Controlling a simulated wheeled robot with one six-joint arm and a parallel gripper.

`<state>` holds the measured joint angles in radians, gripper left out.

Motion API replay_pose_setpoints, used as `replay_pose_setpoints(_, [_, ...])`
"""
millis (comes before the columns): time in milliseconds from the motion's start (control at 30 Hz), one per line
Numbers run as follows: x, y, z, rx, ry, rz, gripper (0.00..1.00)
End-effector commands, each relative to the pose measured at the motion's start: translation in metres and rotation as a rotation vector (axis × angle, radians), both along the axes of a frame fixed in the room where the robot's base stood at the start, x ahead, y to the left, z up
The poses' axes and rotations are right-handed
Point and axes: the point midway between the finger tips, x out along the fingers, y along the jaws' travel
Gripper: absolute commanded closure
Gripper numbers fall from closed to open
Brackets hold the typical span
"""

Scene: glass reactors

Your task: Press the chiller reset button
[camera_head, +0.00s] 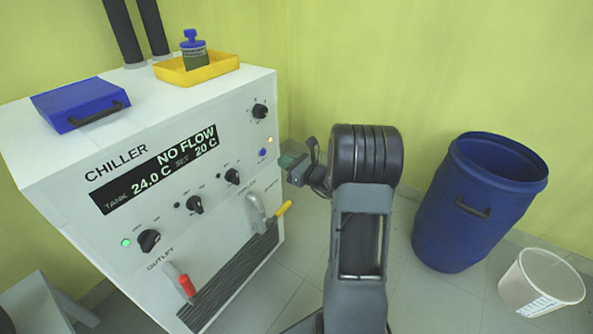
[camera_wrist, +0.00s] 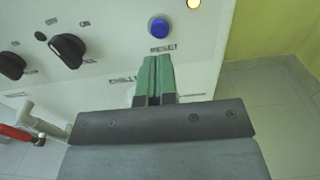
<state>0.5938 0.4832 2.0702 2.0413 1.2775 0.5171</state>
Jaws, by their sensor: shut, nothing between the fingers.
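The chiller (camera_head: 85,205) is a white cabinet on the left in the head view, its display reading NO FLOW, tank 24.0 C, set 20 C. Its blue reset button (camera_head: 262,152) is small and round on the right of the front panel, below a lit amber lamp (camera_head: 270,139). In the wrist view the button (camera_wrist: 158,28) sits above the RESET label, with the lamp (camera_wrist: 194,3) up to its right. My gripper (camera_wrist: 155,62) has green fingers, shut and empty, with tips just below the label and button. In the head view my gripper (camera_head: 287,160) is right of the button, apparently apart from it.
A yellow tray (camera_head: 218,71) with a bottle (camera_head: 194,50) and a blue case (camera_head: 80,104) sit on top. A blue barrel (camera_head: 450,225) and white bucket (camera_head: 540,283) stand right.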

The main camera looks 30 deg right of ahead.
Motion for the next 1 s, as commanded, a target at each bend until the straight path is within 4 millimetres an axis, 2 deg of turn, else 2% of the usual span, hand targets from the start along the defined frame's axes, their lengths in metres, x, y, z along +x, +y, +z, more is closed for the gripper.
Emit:
replay_pose_setpoints(200, [0.032, 0.015, -0.003, 0.0, 0.0, 0.002, 1.0])
replay_pose_setpoints(400, [0.049, 0.023, -0.001, 0.0, 0.0, 0.002, 1.0])
replay_pose_setpoints(1000, [0.058, 0.027, 0.0, 0.0, 0.0, 0.001, 1.0])
